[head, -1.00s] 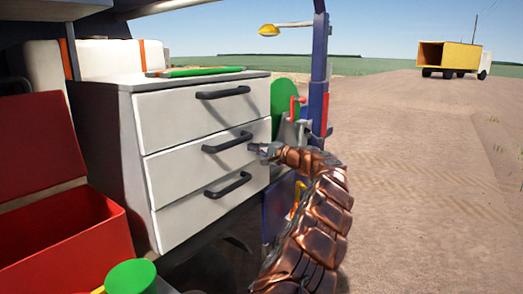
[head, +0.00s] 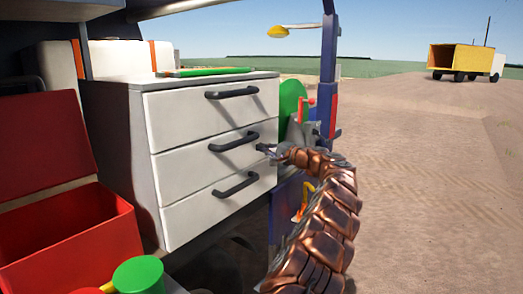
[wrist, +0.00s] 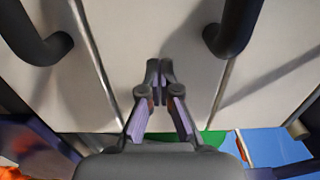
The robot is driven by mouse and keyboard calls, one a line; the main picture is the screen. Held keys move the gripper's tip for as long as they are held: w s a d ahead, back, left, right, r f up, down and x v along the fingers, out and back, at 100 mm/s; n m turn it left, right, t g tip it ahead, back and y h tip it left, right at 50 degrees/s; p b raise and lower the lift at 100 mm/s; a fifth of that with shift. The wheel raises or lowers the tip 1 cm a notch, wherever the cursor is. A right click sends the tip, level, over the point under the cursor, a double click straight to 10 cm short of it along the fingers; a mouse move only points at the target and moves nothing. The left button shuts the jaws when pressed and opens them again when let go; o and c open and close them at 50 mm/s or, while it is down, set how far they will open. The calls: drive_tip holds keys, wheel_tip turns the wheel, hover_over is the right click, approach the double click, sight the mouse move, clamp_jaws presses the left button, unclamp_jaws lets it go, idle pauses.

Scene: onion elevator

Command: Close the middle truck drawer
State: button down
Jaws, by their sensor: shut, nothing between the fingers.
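The white truck drawer unit has three drawers, one above the other. The middle drawer (head: 185,172), with its dark handle (head: 233,142), looks about flush with the top drawer (head: 190,118) and bottom drawer (head: 195,218); a small gap I cannot tell. My gripper (head: 263,149) is at the right end of the middle drawer's front, right of the handle. In the wrist view my gripper (wrist: 160,70) has its fingertips together and empty, against or just before a white drawer front (wrist: 155,35). I cannot tell whether they touch.
A red open box (head: 65,240) and a green round object (head: 138,274) stand at the lower left. A green item (head: 208,71) lies on the unit. A blue post (head: 328,75) stands just right of the drawers. Open dirt ground lies further right.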

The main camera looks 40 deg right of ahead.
drive_tip(key=b+v, duration=0.1)
drive_tip(key=v, duration=1.1)
drive_tip(key=shift+s+d, duration=0.25)
drive_tip(key=shift+s, duration=0.1)
